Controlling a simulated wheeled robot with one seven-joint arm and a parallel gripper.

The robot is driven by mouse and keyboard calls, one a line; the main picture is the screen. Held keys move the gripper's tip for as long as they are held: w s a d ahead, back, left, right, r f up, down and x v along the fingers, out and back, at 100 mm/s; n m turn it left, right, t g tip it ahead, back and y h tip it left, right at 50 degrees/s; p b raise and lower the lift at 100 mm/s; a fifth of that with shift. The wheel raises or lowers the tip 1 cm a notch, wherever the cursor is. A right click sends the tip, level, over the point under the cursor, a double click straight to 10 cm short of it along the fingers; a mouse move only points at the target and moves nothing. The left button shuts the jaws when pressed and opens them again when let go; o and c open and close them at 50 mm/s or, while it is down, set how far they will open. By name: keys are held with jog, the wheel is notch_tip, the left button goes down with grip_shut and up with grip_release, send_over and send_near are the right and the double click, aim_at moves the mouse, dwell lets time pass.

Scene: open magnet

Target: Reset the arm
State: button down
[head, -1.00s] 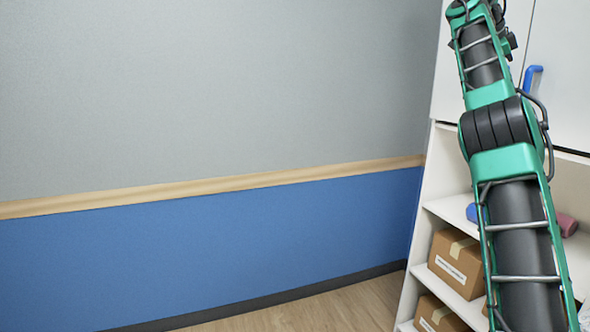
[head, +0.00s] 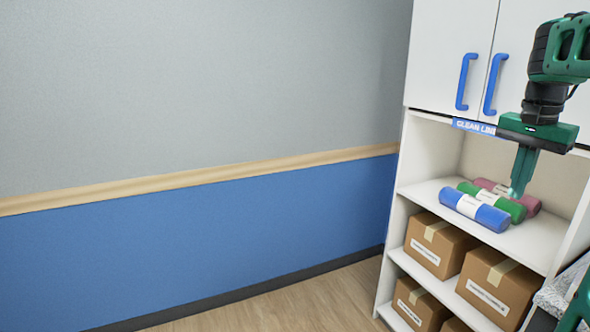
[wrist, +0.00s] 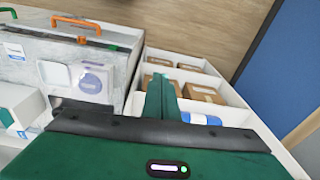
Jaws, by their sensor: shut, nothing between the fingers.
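My gripper (head: 518,188) points down in front of the open shelf at the right of the head view. Its green fingers are together, with nothing between them. Its tips overlap the rolls in the picture; I cannot tell whether they touch. In the wrist view the shut fingers (wrist: 161,97) stand out past the green gripper body. The upper part of my arm runs out of the head view at the top right.
A blue roll (head: 474,211), a green roll (head: 512,208) and a pink roll (head: 530,203) lie on the white shelf (head: 425,192). Brown boxes (head: 438,247) fill lower shelves. A cabinet with blue handles (head: 466,82) is above. A speckled grey case (wrist: 60,62) stands left in the wrist view.

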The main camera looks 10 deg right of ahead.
jog(key=s+a+f+n+y, duration=0.1)
jog(key=s+a+f+n, duration=0.7)
jog(key=s+a+f, duration=0.9)
jog(key=shift+s+a+f+g, duration=0.35)
jog(key=shift+s+f+g, duration=0.05)
jog(key=shift+f, duration=0.55)
jog(key=shift+d, duration=0.1)
